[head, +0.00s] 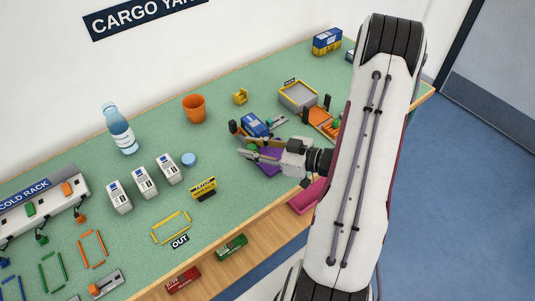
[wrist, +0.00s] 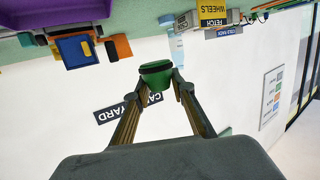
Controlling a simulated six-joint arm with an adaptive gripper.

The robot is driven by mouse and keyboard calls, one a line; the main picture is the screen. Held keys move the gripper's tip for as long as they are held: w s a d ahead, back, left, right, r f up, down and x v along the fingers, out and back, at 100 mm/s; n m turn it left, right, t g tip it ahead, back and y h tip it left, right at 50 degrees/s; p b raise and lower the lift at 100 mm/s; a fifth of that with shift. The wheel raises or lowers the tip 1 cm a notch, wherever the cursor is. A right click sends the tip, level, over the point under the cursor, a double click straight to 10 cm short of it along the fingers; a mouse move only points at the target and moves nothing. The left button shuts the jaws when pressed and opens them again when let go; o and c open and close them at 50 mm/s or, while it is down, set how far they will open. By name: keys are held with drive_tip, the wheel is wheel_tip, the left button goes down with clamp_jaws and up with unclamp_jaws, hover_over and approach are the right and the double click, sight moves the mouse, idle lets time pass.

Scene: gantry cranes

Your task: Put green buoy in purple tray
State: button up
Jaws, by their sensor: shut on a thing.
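The green buoy (wrist: 155,76) is between the two fingertips of my gripper (wrist: 158,84) in the wrist view, with its dark rim showing. My gripper (head: 245,148) is shut on it and points left, above the table, in the head view. The buoy is mostly hidden by the fingers there. The purple tray (head: 270,163) lies on the table below and just behind the gripper, partly covered by it. A purple edge (wrist: 28,41) also shows at the upper left of the wrist view.
A blue container (head: 254,125) stands close behind the gripper. An orange cup (head: 194,108), a yellow-and-black sign (head: 203,187), a blue round lid (head: 189,159) and white boxes (head: 145,181) are to the left. A grey tray (head: 298,95) is at the back.

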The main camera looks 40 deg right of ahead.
drive_tip(key=d+m+h, duration=0.1)
drive_tip(key=d, duration=0.2)
drive_tip(key=d+t+h, duration=0.1)
drive_tip(key=d, duration=0.2)
drive_tip(key=w+d+m+h, duration=0.1)
drive_tip(key=d, duration=0.2)
drive_tip(key=shift+r+m+t, duration=0.3)
drive_tip(key=shift+r, duration=0.05)
drive_tip(key=shift+f, duration=0.1)
hover_over(274, 152)
drive_tip(key=s+a, duration=0.2)
drive_tip(key=shift+d+f, duration=0.15)
drive_tip(key=shift+f, duration=2.65)
drive_tip(key=shift+f, duration=0.1)
drive_tip(key=shift+f, duration=2)
drive_tip(key=shift+f, duration=0.15)
drive_tip(key=o, duration=1.1)
